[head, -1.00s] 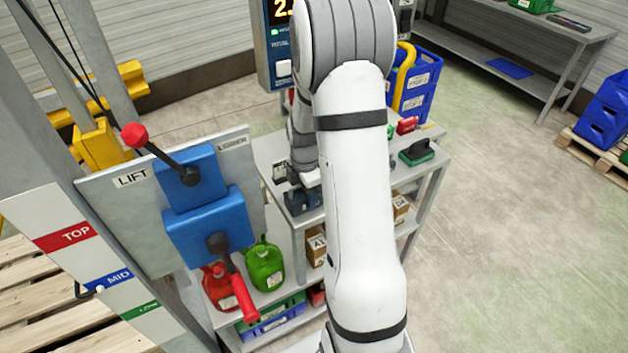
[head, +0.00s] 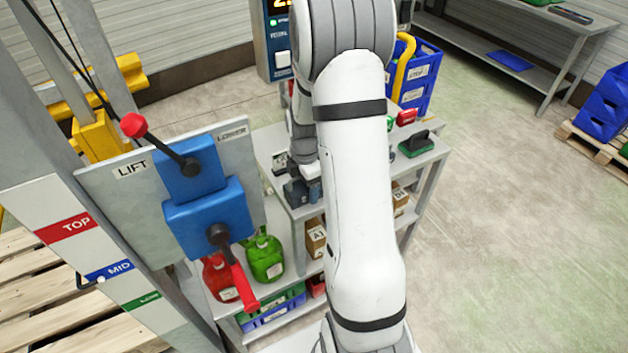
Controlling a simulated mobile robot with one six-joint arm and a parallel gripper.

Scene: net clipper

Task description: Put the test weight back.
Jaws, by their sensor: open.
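My gripper (head: 303,193) is low over the left part of the grey bench in the head view, at the end of my white arm. It is small, dark and partly hidden by my forearm, so its fingertips are hard to make out. A dark blue shape sits at or just under it; I cannot tell whether this is part of the gripper or a separate thing. I cannot identify the test weight for certain. A green block with a black handle (head: 416,144) stands on the right part of the bench, well apart from my gripper.
A red item (head: 406,117) lies near the bench's back edge. Red and green canisters (head: 264,258) and boxes fill the shelves. Blue crates (head: 415,85) stand behind the bench.

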